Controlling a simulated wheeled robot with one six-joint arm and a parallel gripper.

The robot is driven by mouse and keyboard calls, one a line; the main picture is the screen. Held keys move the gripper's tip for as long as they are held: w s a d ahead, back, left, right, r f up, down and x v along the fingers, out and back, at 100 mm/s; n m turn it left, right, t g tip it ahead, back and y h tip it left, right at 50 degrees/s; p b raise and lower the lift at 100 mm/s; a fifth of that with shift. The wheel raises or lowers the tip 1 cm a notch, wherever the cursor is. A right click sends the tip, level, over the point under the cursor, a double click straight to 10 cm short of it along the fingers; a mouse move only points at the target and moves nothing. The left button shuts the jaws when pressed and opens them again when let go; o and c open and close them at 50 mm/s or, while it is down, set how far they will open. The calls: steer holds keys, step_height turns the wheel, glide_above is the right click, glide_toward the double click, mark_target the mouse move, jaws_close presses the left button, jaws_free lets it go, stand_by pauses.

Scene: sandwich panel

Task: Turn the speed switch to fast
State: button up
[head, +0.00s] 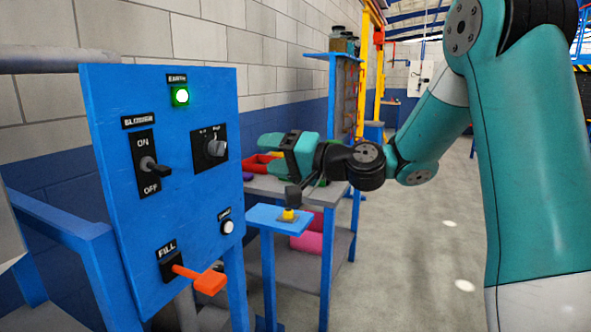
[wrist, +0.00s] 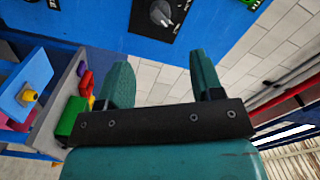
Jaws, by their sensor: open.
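The blue panel (head: 205,250) stands upright at the left. The speed switch (head: 215,148) is a grey rotary knob on a black plate at the panel's right side. Its label is too small to read surely; the knob's pointer leans to the upper right. My gripper (head: 278,146) is open and empty, to the right of the knob and apart from the panel. In the wrist view my gripper (wrist: 160,80) has its two teal fingers spread.
The panel also holds an ON/OFF toggle (head: 155,167), a lit green lamp (head: 181,96), a small white button (head: 227,227) and an orange FILL lever (head: 208,281). A blue stand with a yellow button (head: 288,214) and shelves with coloured bins stand behind, below my gripper.

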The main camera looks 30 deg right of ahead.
steer(key=v, duration=0.5)
steer(key=shift+b, duration=0.4)
steer(key=s+a+f+n+g+p, duration=0.1)
steer(key=s+a+n+g+p, duration=0.1)
steer(key=s+a+n+g, duration=0.35)
steer(key=s+a+f+n+g+p, duration=0.1)
steer(key=s+a+f+n+g, duration=0.15)
steer(key=a, duration=0.65)
steer(key=s+f+n+g+h+p, duration=0.1)
steer(key=s+n+g+h, duration=0.1)
steer(key=s, duration=0.6)
steer(key=s+f+n+g+h+p, duration=0.1)
steer(key=s+g+h, duration=0.3)
steer(key=s, duration=0.5)
steer(key=shift+a+f+n+g+p, duration=0.15)
steer(key=shift+f+n+g+p, duration=0.15)
steer(key=shift+f+n+p, duration=0.15)
steer(key=shift+r, duration=0.15)
